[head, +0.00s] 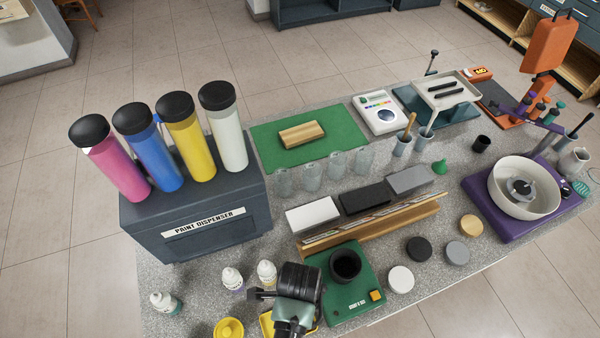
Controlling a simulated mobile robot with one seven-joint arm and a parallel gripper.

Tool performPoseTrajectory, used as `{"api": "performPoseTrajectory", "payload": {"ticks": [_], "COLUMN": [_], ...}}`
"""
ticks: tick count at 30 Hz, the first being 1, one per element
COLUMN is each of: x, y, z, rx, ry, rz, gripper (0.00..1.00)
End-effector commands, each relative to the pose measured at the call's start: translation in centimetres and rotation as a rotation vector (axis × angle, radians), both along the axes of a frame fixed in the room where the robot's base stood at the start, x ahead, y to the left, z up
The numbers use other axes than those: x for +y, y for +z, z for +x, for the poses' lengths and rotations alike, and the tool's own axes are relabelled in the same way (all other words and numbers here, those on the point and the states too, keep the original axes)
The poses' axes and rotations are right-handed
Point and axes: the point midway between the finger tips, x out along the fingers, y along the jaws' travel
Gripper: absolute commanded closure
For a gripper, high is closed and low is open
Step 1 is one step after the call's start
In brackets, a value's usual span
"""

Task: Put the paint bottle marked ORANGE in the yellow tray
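Three small white paint bottles stand at the front left of the speckled counter. One has a dark green lower part (165,303), one has a purplish label (232,279), and one has a yellowish label (266,271). Their markings are too small to read, so I cannot tell which is ORANGE. The yellow tray (266,323) shows only as an edge; my arm hides most of it. My gripper (255,294) is over the front of the counter, just in front of the purplish and yellowish bottles. Its fingers are partly hidden, and I cannot see whether they are open.
A round yellow dish (228,328) is left of the tray. A green scale (345,285) with a black cup is close on the right. The dark paint dispenser (200,215) with tall coloured bottles stands behind. Several round lids (419,249) lie further right.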

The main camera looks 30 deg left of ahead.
Motion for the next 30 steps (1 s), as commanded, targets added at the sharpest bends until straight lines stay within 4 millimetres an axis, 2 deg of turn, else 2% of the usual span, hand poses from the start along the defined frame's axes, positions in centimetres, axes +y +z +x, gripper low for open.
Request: {"api": "performPoseTrajectory", "payload": {"ticks": [3,14,15,19,30], "x": [0.01,0.01,0.00,0.00,0.03], "y": [-0.73,-1.18,-1.09,-1.07,-0.53], "z": [0.03,0.03,0.02,0.01,0.07], "rx": [-0.001,-0.001,-0.001,-0.001,-0.003], "ry": [0.000,0.000,0.000,0.000,0.000], "rz": [0.000,0.000,0.000,0.000,0.001], "gripper": [1.00,1.00,0.59,0.37,0.37]}}
